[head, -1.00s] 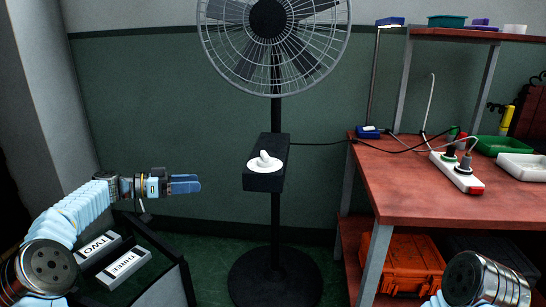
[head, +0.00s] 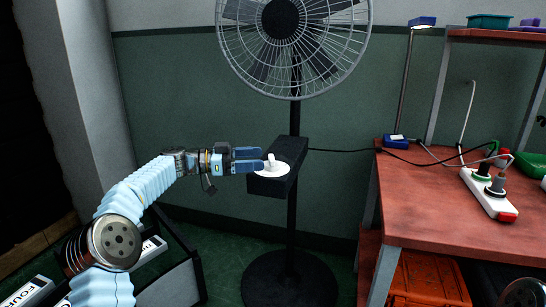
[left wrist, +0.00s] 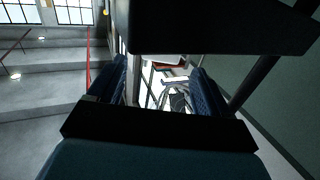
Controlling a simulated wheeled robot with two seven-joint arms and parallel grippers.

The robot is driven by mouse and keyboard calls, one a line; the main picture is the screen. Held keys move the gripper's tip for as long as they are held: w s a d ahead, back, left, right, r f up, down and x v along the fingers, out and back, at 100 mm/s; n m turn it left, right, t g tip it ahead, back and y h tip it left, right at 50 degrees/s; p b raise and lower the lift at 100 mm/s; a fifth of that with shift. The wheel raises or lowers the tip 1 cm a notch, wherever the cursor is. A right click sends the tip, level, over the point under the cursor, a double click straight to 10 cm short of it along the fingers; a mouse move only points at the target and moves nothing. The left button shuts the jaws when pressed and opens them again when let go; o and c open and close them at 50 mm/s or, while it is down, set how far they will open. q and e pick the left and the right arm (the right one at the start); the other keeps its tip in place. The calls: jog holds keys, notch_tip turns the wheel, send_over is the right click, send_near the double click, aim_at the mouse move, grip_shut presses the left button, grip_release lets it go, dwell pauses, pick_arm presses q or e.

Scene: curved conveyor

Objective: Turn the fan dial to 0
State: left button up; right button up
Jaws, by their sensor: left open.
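The fan dial (head: 272,163) is a white knob on a round white plate, on the top of the black control box (head: 280,180) fixed to the fan's pole. My left gripper (head: 261,160) is open and empty in the head view, its blue fingers pointing right at the dial's left edge. I cannot tell whether they touch it. In the left wrist view my two blue fingers (left wrist: 160,88) stand apart, with a dark block, probably the control box (left wrist: 220,28), above them. The dial's markings are too small to read. My right gripper is out of view.
The standing fan (head: 285,22) rises above the box on a black pole with a round base (head: 290,280). A red workbench (head: 440,205) with a power strip (head: 488,193) stands to the right. A cable runs from the box to the bench. A dark bin (head: 175,275) is at lower left.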

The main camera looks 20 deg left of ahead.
aim_at(272, 157)
pick_arm(q)
jog(key=x, duration=0.5)
jog(key=shift+d+p, duration=0.15)
jog(key=shift+p, duration=0.15)
jog(key=c, duration=1)
jog(key=shift+o, duration=0.2)
jog(key=f+n+t+y+b, duration=0.1)
jog(key=t+b, duration=0.1)
jog(key=b, duration=0.4)
jog(key=n+t+y+b, duration=0.2)
jog(key=n+t+b, duration=0.1)
jog(key=b, duration=0.4)
jog(key=shift+r+b, duration=0.2)
jog(key=shift+b, duration=0.2)
jog(key=shift+r+n+t+y+b, duration=0.3)
jog(key=shift+t+y, duration=0.1)
jog(key=shift+t, duration=0.2)
jog(key=shift+w, duration=0.1)
